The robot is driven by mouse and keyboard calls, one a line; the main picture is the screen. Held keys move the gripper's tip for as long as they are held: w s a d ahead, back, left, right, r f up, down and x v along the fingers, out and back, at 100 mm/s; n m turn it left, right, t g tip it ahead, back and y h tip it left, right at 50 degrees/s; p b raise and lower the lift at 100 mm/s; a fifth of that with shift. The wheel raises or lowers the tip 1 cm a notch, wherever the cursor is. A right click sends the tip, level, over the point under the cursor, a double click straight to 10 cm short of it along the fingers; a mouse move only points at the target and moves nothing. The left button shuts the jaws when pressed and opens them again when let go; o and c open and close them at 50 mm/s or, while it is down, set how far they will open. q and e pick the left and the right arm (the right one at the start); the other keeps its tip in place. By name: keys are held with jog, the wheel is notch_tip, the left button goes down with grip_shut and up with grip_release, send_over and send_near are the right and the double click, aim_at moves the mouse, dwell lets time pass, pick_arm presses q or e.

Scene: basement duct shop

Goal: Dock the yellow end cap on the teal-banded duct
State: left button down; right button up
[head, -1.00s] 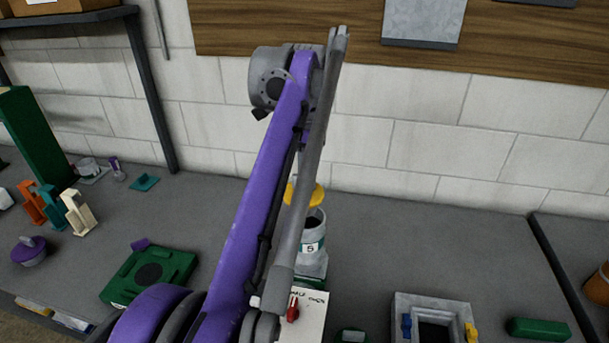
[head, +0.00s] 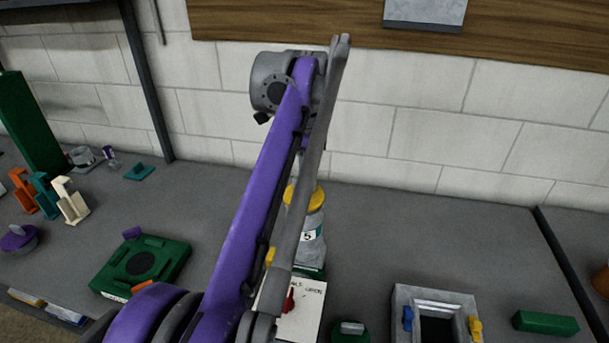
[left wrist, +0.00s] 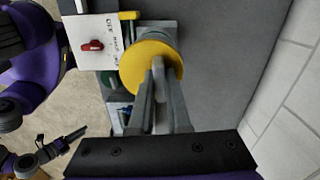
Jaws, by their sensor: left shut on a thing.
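The yellow end cap (head: 318,198) covers the top of the grey upright duct (head: 313,255) in the head view, partly hidden by my arm. A little teal shows beside the duct's "5" label. In the left wrist view the cap (left wrist: 135,70) is a round yellow disc with the duct below it. My left gripper (left wrist: 158,70) is shut at the middle of the cap; its fingertips hide what they grip. In the head view my left arm hides this gripper. I cannot tell whether the cap is fully seated. What seems to be my right gripper (left wrist: 72,138) shows small at the lower left.
A white card with a red switch (head: 290,300) lies before the duct. A grey square frame (head: 402,300) with blue and yellow clips and a green block (head: 545,323) stand right. A green plate (head: 140,264) lies left.

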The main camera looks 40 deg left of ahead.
pick_arm(q)
jog(key=shift+w, duration=0.15)
jog(key=shift+p, duration=0.4)
dwell(1.2)
jog(key=shift+f+b, duration=0.3)
jog(key=shift+f, duration=0.35)
jog(key=c, duration=1.2)
grip_release()
jog(key=shift+o, duration=0.2)
jog(key=shift+r, duration=0.15)
